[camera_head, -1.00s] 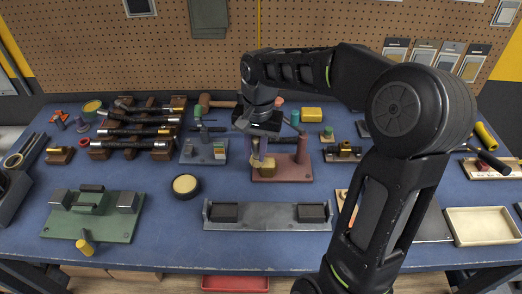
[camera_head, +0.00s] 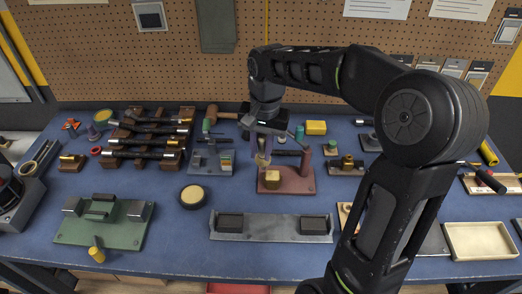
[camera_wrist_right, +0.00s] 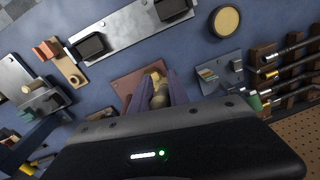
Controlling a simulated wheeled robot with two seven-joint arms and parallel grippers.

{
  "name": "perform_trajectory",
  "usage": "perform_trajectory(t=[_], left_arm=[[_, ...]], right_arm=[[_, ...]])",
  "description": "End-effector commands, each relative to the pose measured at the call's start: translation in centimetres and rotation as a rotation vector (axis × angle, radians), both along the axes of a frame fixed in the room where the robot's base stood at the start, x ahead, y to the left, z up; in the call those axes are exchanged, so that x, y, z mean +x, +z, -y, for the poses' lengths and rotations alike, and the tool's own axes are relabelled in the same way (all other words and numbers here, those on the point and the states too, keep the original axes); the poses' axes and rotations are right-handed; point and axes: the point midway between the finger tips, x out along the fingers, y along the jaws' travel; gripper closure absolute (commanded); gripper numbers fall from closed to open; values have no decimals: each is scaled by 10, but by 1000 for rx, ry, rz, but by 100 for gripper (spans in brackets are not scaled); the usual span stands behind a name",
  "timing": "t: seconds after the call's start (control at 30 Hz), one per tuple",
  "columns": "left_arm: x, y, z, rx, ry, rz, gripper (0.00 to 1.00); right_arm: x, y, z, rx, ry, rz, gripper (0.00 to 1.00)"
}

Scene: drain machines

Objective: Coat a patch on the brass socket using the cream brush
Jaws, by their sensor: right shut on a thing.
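My right gripper (camera_head: 264,152) is shut on a small cream-tipped tool, which appears to be the cream brush (camera_head: 262,161). It holds it just above a yellow-tan block (camera_head: 272,178) on a red-brown base (camera_head: 299,184). In the right wrist view a tan piece (camera_wrist_right: 160,96) shows between the purplish fingers (camera_wrist_right: 158,88). Brass-coloured parts show on a wooden block (camera_head: 72,161) at the far left and on a stand (camera_head: 347,164) right of the base. I cannot tell which is the brass socket. My left gripper is not in view.
A red-brown post (camera_head: 305,160) rises from the base close to my right gripper. A round dark tin with a cream top (camera_head: 193,195) stands left of it. A grey tray (camera_head: 272,227) lies in front, a green fixture (camera_head: 105,232) at left. Blue table between them is clear.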

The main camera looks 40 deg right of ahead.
Motion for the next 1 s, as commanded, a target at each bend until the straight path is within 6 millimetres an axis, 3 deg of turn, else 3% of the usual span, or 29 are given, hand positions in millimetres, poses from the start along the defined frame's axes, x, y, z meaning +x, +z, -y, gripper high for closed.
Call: perform_trajectory(t=[0.33, 0.7, 1.0], left_arm=[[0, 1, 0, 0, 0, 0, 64], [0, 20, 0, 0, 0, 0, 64], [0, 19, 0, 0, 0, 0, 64]], right_arm=[[0, 2, 0, -1, 0, 1, 100], [0, 30, 0, 0, 0, 1, 100], [0, 30, 0, -1, 0, 1, 100]])
